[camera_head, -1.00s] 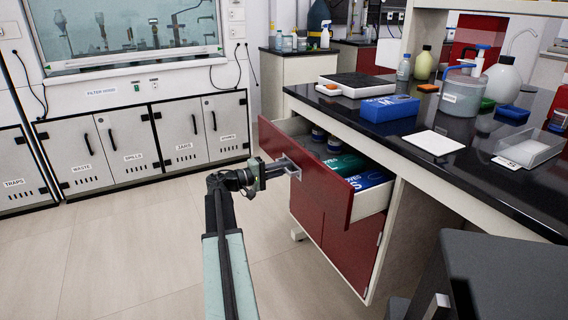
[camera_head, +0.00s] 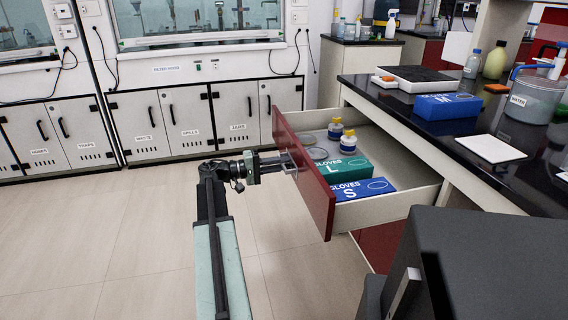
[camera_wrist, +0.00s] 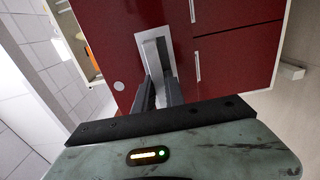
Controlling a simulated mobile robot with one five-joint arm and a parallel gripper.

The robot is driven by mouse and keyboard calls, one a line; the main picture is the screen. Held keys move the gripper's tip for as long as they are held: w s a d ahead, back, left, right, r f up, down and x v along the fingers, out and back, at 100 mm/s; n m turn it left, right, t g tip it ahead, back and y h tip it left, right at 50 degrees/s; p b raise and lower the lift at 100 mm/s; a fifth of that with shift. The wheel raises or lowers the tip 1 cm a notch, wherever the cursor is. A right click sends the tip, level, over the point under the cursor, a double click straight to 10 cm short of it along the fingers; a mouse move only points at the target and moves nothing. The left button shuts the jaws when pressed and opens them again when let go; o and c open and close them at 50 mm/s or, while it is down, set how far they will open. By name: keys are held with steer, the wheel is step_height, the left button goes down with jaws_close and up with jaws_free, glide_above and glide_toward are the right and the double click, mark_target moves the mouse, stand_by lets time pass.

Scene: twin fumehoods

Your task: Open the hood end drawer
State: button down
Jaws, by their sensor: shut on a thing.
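The drawer (camera_head: 305,180) with a red front stands well out from the bench's end, under the black worktop. In it lie a green gloves box marked L (camera_head: 343,167), a blue gloves box marked S (camera_head: 362,189), and two bottles with yellow and blue caps (camera_head: 341,135). My gripper (camera_head: 285,163) is shut on the drawer's metal handle, at the left of the red front. In the wrist view my gripper (camera_wrist: 163,92) closes around the pale handle (camera_wrist: 156,58) on the red front (camera_wrist: 115,40).
The black worktop (camera_head: 440,135) holds a blue box (camera_head: 450,106), a white pad (camera_head: 490,148) and a tub. A dark grey block (camera_head: 480,265) stands at the front right. Fumehood cabinets (camera_head: 190,122) line the back. The floor (camera_head: 120,235) at left is clear.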

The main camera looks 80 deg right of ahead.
steer(key=shift+s, duration=0.15)
steer(key=c, duration=1.4)
jaws_free()
steer(key=shift+d, duration=0.1)
steer(key=v, duration=0.7)
steer(key=shift+w, duration=0.3)
